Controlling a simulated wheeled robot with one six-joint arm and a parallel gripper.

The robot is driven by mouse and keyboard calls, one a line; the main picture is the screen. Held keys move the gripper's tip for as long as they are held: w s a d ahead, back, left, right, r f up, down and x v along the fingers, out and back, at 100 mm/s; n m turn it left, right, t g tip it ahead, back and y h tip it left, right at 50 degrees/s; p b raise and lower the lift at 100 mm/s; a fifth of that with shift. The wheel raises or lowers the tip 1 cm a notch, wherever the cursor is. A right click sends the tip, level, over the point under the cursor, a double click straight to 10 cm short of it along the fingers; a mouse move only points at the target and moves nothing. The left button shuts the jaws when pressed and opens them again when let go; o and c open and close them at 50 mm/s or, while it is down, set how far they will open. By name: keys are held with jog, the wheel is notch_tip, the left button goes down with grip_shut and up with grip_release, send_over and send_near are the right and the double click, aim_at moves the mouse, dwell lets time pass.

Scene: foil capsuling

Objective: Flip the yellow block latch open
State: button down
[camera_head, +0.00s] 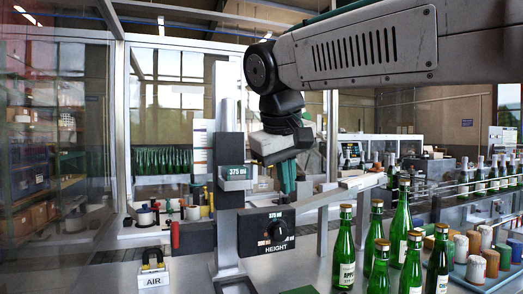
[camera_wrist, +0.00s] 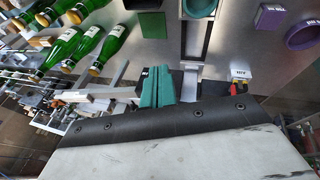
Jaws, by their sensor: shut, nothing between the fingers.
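A small white block marked AIR (camera_head: 153,278) stands on the bench at the lower left of the head view, with a dark loop and a little yellow on top. The AIR block (camera_wrist: 240,73) also shows in the wrist view, right of my fingers, with red and yellow parts beside it. Which yellow piece is the latch is too small to tell. My gripper (camera_head: 288,180) has teal fingers, shut and empty, pointing down behind the HEIGHT dial panel, well right of the AIR block. The shut fingers (camera_wrist: 157,86) show at the wrist view's middle, apart from that block.
The black HEIGHT panel (camera_head: 267,228) and a metal post (camera_head: 226,210) stand between my gripper and the AIR block. Green bottles (camera_head: 344,248) stand at right, near a tray of coloured capsules (camera_head: 474,283). A red lever (camera_head: 175,235) rises beside the post.

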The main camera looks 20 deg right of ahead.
jog(key=w+a+r+t+h, duration=0.2)
jog(key=w+a+r, duration=0.5)
jog(key=w+r, duration=0.5)
jog(key=w+d+f, duration=0.4)
jog(key=d+f, duration=0.3)
jog(key=shift+w+f, duration=0.15)
jog(key=shift+w, duration=0.1)
jog(key=shift+y, duration=0.3)
